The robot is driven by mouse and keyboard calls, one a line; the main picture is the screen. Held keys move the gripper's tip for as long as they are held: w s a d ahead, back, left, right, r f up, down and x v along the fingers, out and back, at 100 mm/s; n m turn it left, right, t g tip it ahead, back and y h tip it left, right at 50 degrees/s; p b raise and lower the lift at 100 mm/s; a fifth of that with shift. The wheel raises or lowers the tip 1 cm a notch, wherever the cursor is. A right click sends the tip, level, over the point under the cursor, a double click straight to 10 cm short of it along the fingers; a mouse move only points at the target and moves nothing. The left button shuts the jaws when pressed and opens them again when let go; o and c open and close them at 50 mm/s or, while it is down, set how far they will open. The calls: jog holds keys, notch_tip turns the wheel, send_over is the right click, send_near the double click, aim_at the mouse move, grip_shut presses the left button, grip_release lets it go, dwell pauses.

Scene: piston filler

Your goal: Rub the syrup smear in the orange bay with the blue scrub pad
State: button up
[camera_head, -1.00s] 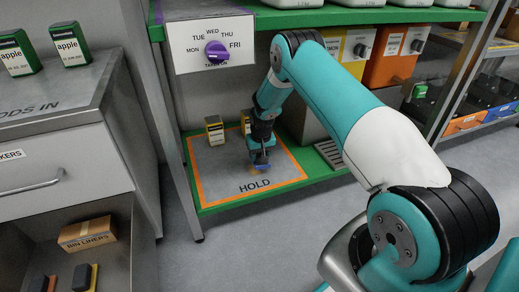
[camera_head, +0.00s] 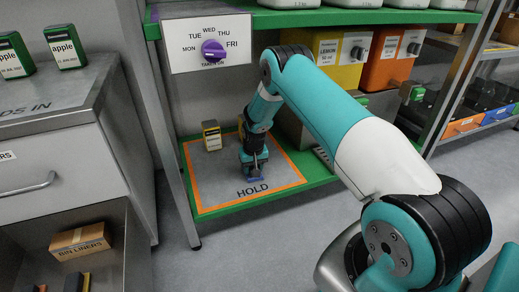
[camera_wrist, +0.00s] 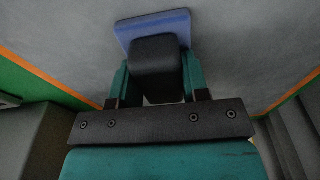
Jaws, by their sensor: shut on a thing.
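My gripper (camera_head: 254,168) reaches down into the orange-outlined bay (camera_head: 200,190) marked HOLD on the low shelf. In the wrist view my gripper (camera_wrist: 155,70) is shut on the black handle of the blue scrub pad (camera_wrist: 176,20), one teal finger on each side. In the head view a thin strip of the pad (camera_head: 256,179) shows under the gripper, close to or on the grey bay floor, just behind the word HOLD. I cannot tell whether it touches. No syrup smear shows in either current view; the pad or gripper may hide it.
A shelf post (camera_head: 172,150) stands at the left. The bay's front left floor is clear.

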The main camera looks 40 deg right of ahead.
jog(key=shift+s+d, duration=0.2)
jog(key=shift+d, duration=0.55)
jog(key=r+p, duration=0.2)
jog(key=r, duration=0.1)
jog(key=shift+d, duration=0.2)
jog(key=shift+s+r+p, duration=0.1)
jog(key=shift+r+p, duration=1.95)
jog(key=shift+r, duration=0.55)
